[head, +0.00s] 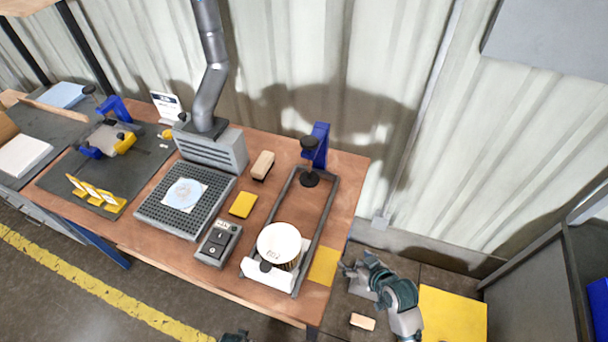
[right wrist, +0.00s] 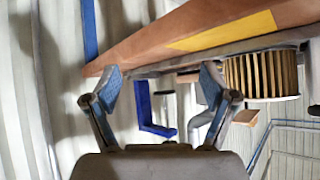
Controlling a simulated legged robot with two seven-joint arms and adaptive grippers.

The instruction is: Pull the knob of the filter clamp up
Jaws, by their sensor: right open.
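The filter clamp is a blue bracket (head: 320,146) at the back of a grey frame on the bench. Its black knob (head: 308,142) sits above a round black pad (head: 310,179). The blue bracket also shows in the right wrist view (right wrist: 144,108), beyond the fingers. A white-topped filter cartridge (head: 279,243) stands at the front of the frame; its tan pleats show in the right wrist view (right wrist: 262,75). My right gripper (head: 350,270) is open and empty, off the bench's right edge, well apart from the knob. A dark part (head: 235,337) at the bottom edge may be my left gripper.
A yellow patch (head: 323,266) marks the bench's right front corner. A yellow block (head: 243,204), a brush (head: 262,165) and a switch box (head: 218,243) lie left of the frame. A grey duct (head: 208,95) rises behind a perforated tray (head: 152,216). Another blue clamp (head: 115,108) stands far left.

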